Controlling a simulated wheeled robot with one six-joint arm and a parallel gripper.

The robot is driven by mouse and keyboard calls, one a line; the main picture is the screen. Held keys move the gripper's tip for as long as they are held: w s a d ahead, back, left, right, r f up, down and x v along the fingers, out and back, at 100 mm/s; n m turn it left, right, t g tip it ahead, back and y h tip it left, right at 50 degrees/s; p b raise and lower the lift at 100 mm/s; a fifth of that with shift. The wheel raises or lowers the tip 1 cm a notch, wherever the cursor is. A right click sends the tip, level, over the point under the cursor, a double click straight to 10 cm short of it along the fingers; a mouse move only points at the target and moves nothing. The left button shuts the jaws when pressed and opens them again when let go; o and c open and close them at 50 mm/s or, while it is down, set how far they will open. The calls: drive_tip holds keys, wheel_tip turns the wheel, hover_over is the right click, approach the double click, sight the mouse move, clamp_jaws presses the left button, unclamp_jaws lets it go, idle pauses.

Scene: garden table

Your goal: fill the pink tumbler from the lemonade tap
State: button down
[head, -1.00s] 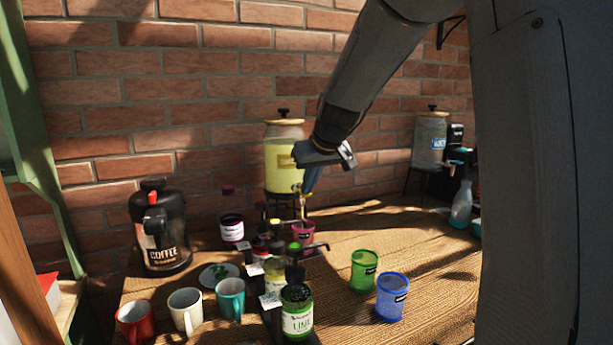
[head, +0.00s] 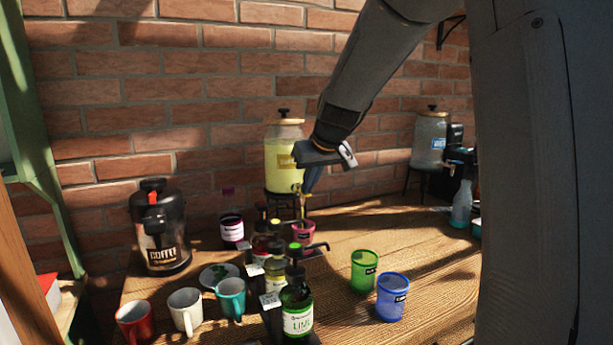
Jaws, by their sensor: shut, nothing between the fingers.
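The lemonade dispenser (head: 279,160), a glass jar of yellow liquid with a lid, stands on a dark stand against the brick wall. Its tap is low at the front, by my fingertips. The pink tumbler (head: 303,232) stands upright on the table below the tap, partly hidden behind bottles. I cannot make out liquid in it or a stream. My gripper (head: 304,200) points down at the tap, just above the tumbler. It is shut with nothing held; whether it touches the tap handle is unclear.
Several syrup bottles (head: 297,310) stand in front of the tumbler. Green (head: 364,271) and blue (head: 391,298) tumblers stand to the right, mugs (head: 186,309) and a coffee jug (head: 160,235) to the left. A water dispenser (head: 429,140) is at the back right.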

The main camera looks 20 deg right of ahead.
drive_tip(key=shift+r, duration=0.15)
drive_tip(key=shift+r+p, duration=0.6)
drive_tip(key=shift+r, duration=0.1)
drive_tip(key=s+r, duration=0.3)
drive_tip(key=r, duration=1)
drive_tip(key=shift+s+d+r, duration=0.15)
drive_tip(key=shift+d+r, duration=0.05)
drive_tip(key=shift+d, duration=0.05)
